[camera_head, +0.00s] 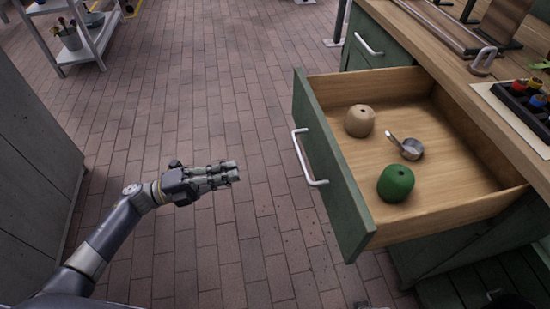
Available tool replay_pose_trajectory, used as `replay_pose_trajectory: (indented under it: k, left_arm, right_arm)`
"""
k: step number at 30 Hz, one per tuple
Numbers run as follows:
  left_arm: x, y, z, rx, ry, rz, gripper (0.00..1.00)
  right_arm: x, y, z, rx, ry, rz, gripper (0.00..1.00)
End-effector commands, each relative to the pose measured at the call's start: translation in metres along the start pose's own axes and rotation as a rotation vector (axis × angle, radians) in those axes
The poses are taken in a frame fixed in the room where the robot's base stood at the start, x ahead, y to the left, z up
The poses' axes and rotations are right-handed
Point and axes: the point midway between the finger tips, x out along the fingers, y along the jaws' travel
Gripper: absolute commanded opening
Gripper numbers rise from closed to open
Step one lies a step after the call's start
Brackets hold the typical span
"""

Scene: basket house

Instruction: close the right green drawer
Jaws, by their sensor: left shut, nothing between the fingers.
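The right green drawer (338,186) is pulled far out of the wooden-topped cabinet at the right. Its green front faces left and carries a silver bar handle (305,160). Inside lie a beige round object (360,121), a green round object (396,183) and a small metal cup with a handle (411,149). My left gripper (238,173) is shut and empty over the brick floor, left of the drawer front and apart from the handle. It points right, toward the drawer front. My right gripper is not in view.
Another green drawer (373,57) with a silver handle sits shut farther back. The wooden countertop (455,40) holds a dark tray of colored items (527,100). A grey cabinet (35,150) stands at left, a white shelf (98,42) behind. The brick floor between is clear.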

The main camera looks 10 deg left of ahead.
Motion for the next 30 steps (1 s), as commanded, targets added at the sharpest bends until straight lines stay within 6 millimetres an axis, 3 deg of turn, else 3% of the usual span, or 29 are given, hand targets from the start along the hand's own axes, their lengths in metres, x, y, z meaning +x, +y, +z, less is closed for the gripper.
replay_pose_trajectory:
  k: [5,21,30]
  left_arm:
    - [0.017,-0.004,-0.003,0.009,0.015,-0.003,0.0]
    - [0.122,-0.004,-0.003,0.006,0.01,-0.004,0.0]
    - [0.14,-0.002,-0.003,0.004,0.009,-0.001,0.0]
  right_arm:
    - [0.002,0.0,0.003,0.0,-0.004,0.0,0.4]
    - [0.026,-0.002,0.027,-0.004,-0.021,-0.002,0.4]
    - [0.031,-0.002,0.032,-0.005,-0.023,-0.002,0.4]
